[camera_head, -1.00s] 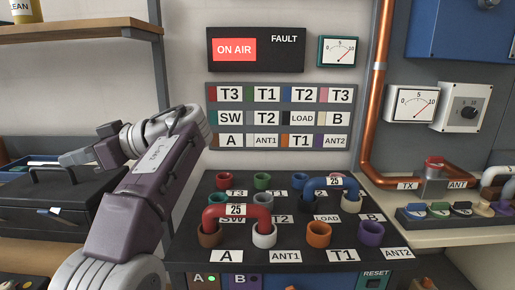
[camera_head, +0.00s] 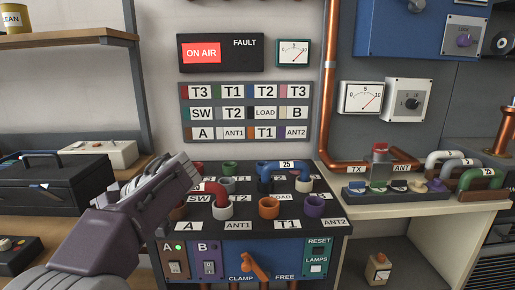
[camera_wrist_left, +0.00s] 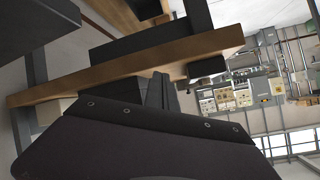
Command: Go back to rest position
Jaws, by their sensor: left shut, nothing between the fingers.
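My left arm reaches up across the left side of the head view, in front of the patch panel's left part. In the left wrist view the dark fingers of my left gripper (camera_wrist_left: 161,91) are closed together and empty, pointing towards a wooden shelf or table edge (camera_wrist_left: 130,70). My right gripper is not in view. The patch panel (camera_head: 335,212) holds a red link (camera_head: 213,187), partly behind my arm, and a blue link (camera_head: 266,172) in its coloured sockets.
Below the panel are switches A (camera_head: 175,267) and B (camera_head: 209,267) and an orange handle (camera_head: 254,266). A black toolbox (camera_head: 45,188) stands at left. A copper pipe (camera_head: 328,100) and a side bench (camera_head: 440,212) with coloured links are at right.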

